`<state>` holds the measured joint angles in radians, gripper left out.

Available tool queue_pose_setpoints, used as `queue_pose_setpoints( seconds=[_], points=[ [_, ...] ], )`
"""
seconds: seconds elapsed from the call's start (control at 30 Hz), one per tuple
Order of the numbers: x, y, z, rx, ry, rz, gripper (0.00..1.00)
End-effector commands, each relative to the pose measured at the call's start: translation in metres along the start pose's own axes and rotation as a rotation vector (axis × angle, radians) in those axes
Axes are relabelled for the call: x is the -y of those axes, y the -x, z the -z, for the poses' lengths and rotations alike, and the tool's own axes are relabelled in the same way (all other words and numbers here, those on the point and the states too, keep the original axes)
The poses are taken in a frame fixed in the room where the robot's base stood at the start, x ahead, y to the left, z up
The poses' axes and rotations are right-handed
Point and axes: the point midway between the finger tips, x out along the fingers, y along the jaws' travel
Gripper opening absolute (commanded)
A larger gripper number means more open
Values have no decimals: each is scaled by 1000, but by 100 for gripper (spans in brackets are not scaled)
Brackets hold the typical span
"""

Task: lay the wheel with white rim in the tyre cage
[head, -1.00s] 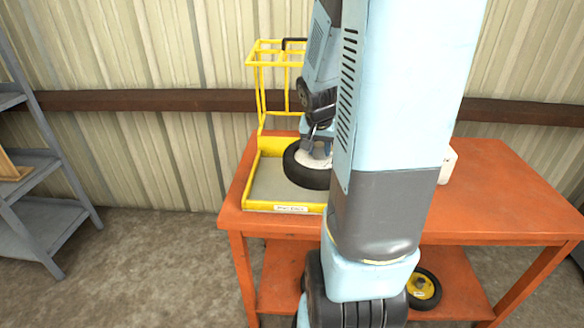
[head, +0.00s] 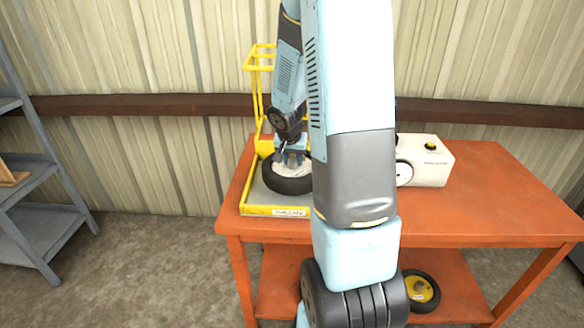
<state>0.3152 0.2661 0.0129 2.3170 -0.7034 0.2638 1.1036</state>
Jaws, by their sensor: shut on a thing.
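The wheel with white rim (head: 288,183) is a black tyre lying roughly flat around a pale hub. My gripper (head: 291,163) is shut on it from above at the hub. The wheel is over the grey floor of the yellow tyre cage (head: 275,211), at its left-centre part. I cannot tell whether the tyre touches the cage floor. My arm hides the cage's right side and part of its upright yellow frame.
The cage stands on the left end of an orange table (head: 480,205). A white machine (head: 425,162) stands to the right, behind my arm. A wheel with yellow rim (head: 420,290) is on the lower shelf. A grey rack (head: 40,215) stands at the left.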

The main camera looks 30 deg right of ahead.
Motion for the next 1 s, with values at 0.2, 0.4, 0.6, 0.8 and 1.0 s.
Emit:
queue_pose_setpoints(
  seconds=[0.2, 0.4, 0.6, 0.8, 1.0],
  points=[
    [6, -8, 1, -1, 3, 1, 0],
    [7, -26, -4, -1, 3, 1, 0],
    [7, -37, -9, -1, 2, 2, 0],
    [6, -38, -10, -2, 1, 1, 0],
    [6, -39, -10, 0, 1, 0, 48]
  ],
)
